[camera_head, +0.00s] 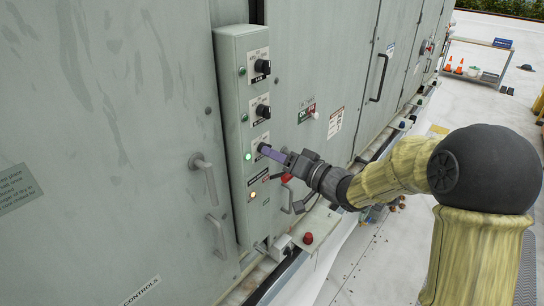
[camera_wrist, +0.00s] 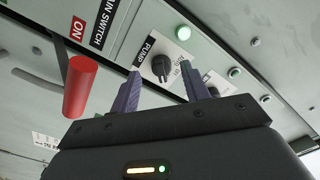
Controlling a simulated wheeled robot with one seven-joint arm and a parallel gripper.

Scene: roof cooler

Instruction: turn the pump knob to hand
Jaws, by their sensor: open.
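The pump knob (camera_wrist: 162,67) is a small black knob on a white plate marked PUMP, in the middle of the wrist view. My gripper (camera_wrist: 163,74) is open, with one purple finger on either side of the knob in that view. I cannot tell whether the fingers touch it or how far off they are. The setting the knob points to is too small to read. In the head view my gripper (camera_head: 264,150) is at the third knob position down the narrow control box (camera_head: 229,90), and its fingers largely cover the knob there.
Two similar black knobs, an upper one (camera_head: 262,66) and a lower one (camera_head: 262,111), sit above on the box. A red switch handle (camera_wrist: 80,87) sticks out left of my fingers, near a red ON label. A lit green lamp (camera_wrist: 183,33) is near the pump plate. A door handle (camera_head: 206,178) is left.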

